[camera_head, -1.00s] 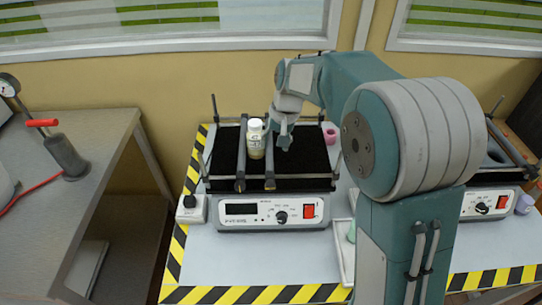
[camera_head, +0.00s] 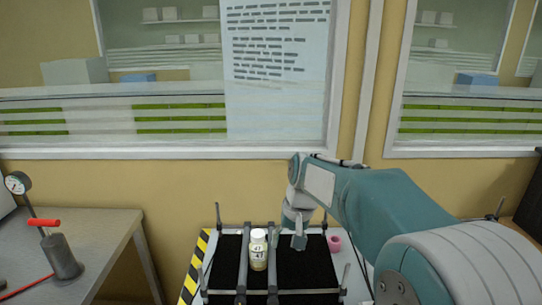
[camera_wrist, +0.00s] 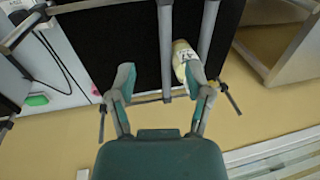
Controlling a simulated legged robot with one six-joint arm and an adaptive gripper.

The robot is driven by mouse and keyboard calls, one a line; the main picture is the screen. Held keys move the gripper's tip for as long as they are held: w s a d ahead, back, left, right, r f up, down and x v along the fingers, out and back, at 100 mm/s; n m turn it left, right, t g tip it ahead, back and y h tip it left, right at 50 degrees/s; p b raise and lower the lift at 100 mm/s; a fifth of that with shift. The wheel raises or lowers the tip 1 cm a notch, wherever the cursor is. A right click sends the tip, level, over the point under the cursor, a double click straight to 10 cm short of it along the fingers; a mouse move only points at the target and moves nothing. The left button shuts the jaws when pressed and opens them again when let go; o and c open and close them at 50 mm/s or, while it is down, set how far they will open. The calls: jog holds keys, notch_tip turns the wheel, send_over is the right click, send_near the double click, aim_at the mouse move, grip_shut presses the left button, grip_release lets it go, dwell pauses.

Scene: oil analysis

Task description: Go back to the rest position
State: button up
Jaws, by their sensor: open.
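A small clear bottle (camera_head: 258,250) with a white cap and label stands upright between two grey bars on the black shaker platform (camera_head: 315,270). My gripper (camera_head: 297,238) is just to the right of the bottle, above the platform, with nothing between its fingers. In the wrist view, my gripper (camera_wrist: 160,78) has its two fingers spread wide apart. The bottle (camera_wrist: 183,58) shows there beyond the right finger, which partly covers it. I cannot tell from this view how large the gap is.
A pink ring-like object (camera_head: 334,243) is by the platform's right edge. A grey bench (camera_head: 105,230) on the left bears a hand pump with a red handle (camera_head: 62,255) and a gauge. A wall with windows is behind. The shaker's front is out of the head view.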

jog(key=s+d+r+t, duration=0.1)
jog(key=s+d+r, duration=0.1)
jog(key=s, duration=0.3)
jog(key=s+d+r+t+h, duration=0.1)
jog(key=s+d+r, duration=0.1)
jog(key=s+d, duration=0.15)
jog(key=s+d+r+t, duration=0.1)
jog(key=s+d+r, duration=0.1)
jog(key=s, duration=0.4)
jog(key=s+d+f+t+h, duration=0.1)
jog(key=s+d+f+t, duration=0.1)
jog(key=s, duration=0.8)
jog(key=shift+s+d+f, duration=0.2)
jog(key=shift+d+f, duration=0.4)
jog(key=shift+d, duration=0.1)
